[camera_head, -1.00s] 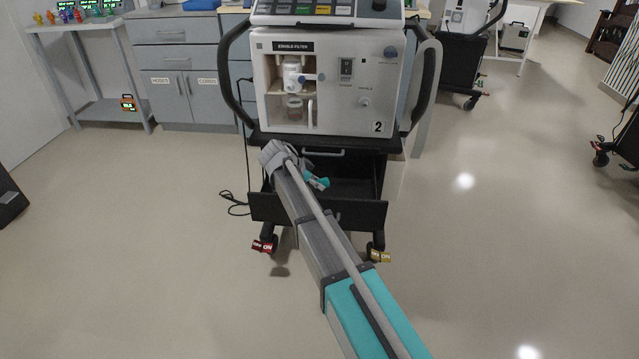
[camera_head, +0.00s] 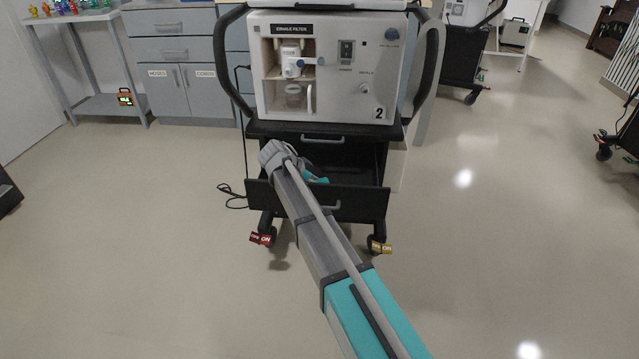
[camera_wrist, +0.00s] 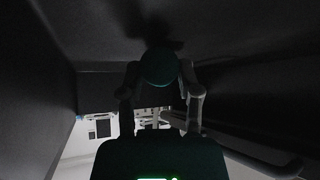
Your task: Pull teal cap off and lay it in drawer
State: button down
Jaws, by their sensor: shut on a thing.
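The teal cap (camera_wrist: 159,66) shows round and dark in the wrist view. It sits between the fingertips of my gripper (camera_wrist: 161,78), which is shut on it. The black walls of the open drawer surround the gripper and the cap in the wrist view. In the head view, the open drawer (camera_head: 361,201) is under the ventilator, and the arm's end reaches over its front into it. A small teal part shows there behind the drawer front. The fingers are hidden in that view, and whether the cap touches the drawer floor is unclear.
The ventilator (camera_head: 345,90), marked 2, stands on a black cart above the drawer, with an exhale filter bay at its left. The drawer front has a grey handle. The floor around is clear.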

jog(key=shift+c, duration=1.1)
grip_release()
notch_tip(320, 180, up, 8)
jog(key=p, duration=0.8)
